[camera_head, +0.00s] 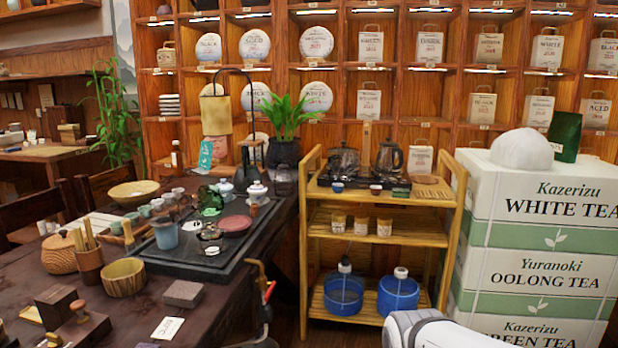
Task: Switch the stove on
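The stove looks like the low dark unit (364,180) on the top shelf of the wooden rack, right of the table. A dark pot (343,161) stands on its left part and a dark kettle with a handle (390,158) on its right part. Its switch, and whether it is on, are too small to tell. A white rounded link of my arm shows at the bottom edge, in front of the rack and boxes. My gripper cannot be made out in this view.
The wooden rack (384,239) holds small cups and jars, with two blue-filled vessels below. Stacked white and green tea boxes (546,240) stand close on its right. The dark table (225,305) crowded with teaware fills the left. A dark object with a red part (267,292) stands before the table.

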